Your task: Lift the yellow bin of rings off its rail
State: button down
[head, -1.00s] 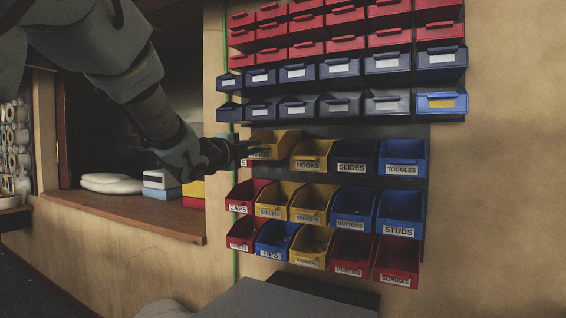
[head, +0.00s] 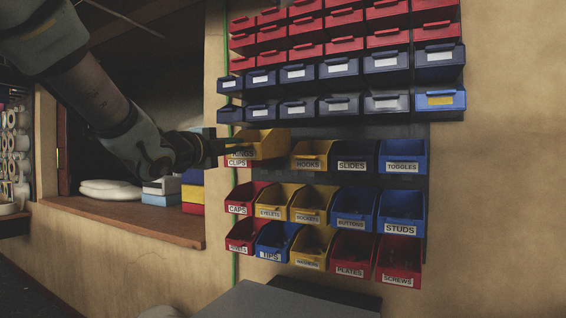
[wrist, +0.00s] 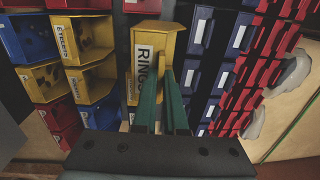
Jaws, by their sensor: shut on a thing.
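My gripper (head: 228,147) reaches in from the left and is shut on the bin's front. In the wrist view, the green fingers of my gripper (wrist: 161,80) close on the front lip of the yellow bin (wrist: 158,38), beside its RINGS label. The bin stands forward of its neighbours; its back, and any contact with the rail, are hidden.
The red CLIPS bin (head: 238,163) shows just below the held bin. The yellow HOOKS bin (head: 311,153) is to its right, and dark blue bins (head: 259,110) hang close above. A wooden ledge (head: 130,220) with boxes lies to the left.

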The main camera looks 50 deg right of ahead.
jog(key=b+v, duration=0.2)
jog(key=v, duration=0.9)
jog(key=shift+r, duration=0.4)
dwell(0.3)
